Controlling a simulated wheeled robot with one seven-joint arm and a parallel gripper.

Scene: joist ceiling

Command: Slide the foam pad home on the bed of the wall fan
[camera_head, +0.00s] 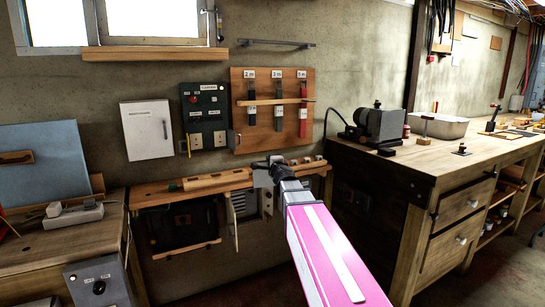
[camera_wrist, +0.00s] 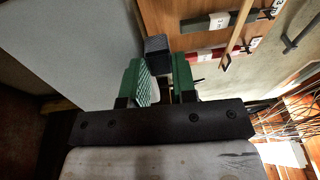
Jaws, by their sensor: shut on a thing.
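My gripper (camera_wrist: 158,62) shows its two green fingers in the wrist view, closed on a small dark grey block, which looks like the foam pad (camera_wrist: 157,44). The pad sticks out past the fingertips. In the head view my gripper (camera_head: 268,172) is at the wooden shelf on the wall, below the peg board; the pad cannot be made out there. A black framed unit (camera_head: 178,226), perhaps the wall fan, hangs under that shelf, left of my gripper. Its bed cannot be told apart.
The wooden shelf (camera_head: 205,183) carries small blocks. A narrow panel (camera_head: 231,222) stands out below it. A peg board (camera_head: 272,108) with red and dark strips is above. A workbench (camera_head: 455,160) stands right, and another bench (camera_head: 60,238) left.

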